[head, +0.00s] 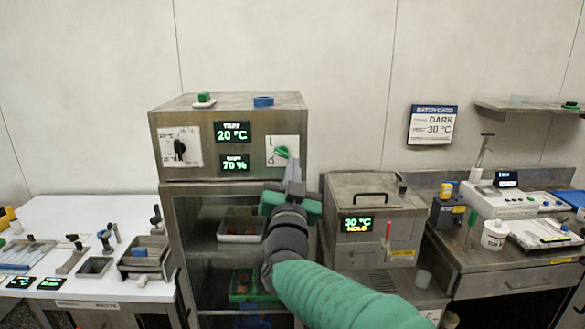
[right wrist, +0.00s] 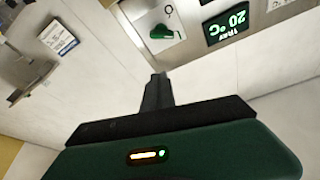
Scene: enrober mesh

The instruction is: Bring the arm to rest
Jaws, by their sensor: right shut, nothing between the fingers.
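My right arm comes in from the lower right in a green sleeve. My right gripper (head: 294,172) is shut and empty, raised in front of the right side of the steel cabinet (head: 240,110). It lies just below the green knob (head: 283,152) on the cabinet's right switch plate in the head view. In the right wrist view the shut fingers (right wrist: 157,82) point toward the same knob (right wrist: 162,32), with a visible gap between them in the picture. I cannot tell the exact distance. My left gripper is not in view.
The cabinet's open bay holds a grey tray (head: 240,222) and a green tray (head: 240,284) on shelves. A lidded steel tank (head: 375,195) stands close to the right. A white worktable (head: 90,210) with tools is at left, a steel bench (head: 490,268) with instruments at right.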

